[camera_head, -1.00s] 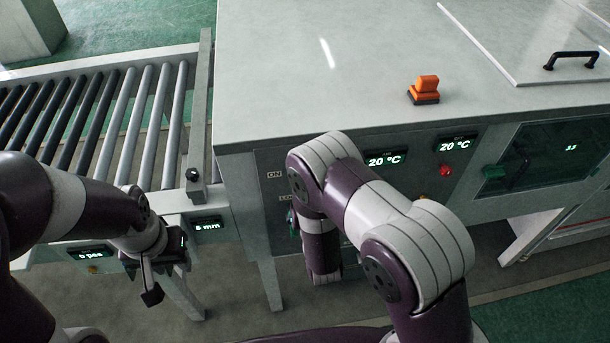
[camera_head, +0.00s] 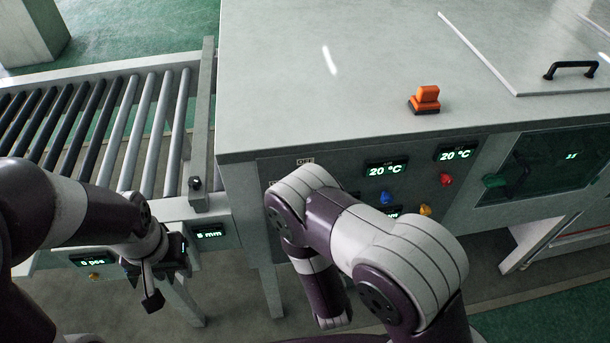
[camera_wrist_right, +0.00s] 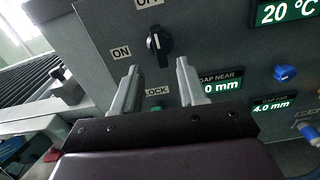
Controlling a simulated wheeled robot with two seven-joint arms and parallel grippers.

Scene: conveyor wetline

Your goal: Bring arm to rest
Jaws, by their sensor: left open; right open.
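My right arm (camera_head: 375,250) reaches across the front of the machine in the head view, and its gripper is hidden there. In the right wrist view my right gripper (camera_wrist_right: 158,72) is open and empty, its two fingers apart in front of the control panel. The black rotary switch (camera_wrist_right: 158,41), between the ON and OFF labels, shows just beyond and between the fingertips. I cannot tell any contact with it. My left gripper (camera_head: 145,285) hangs by the conveyor's front edge, open, with nothing seen in it.
The machine's panel carries a red knob (camera_head: 446,180), a blue knob (camera_head: 386,198) and a yellow knob (camera_head: 425,210). An orange switch (camera_head: 426,96) stands on the machine top (camera_head: 300,100). The roller conveyor (camera_head: 150,125) is at the left, its visible rollers empty.

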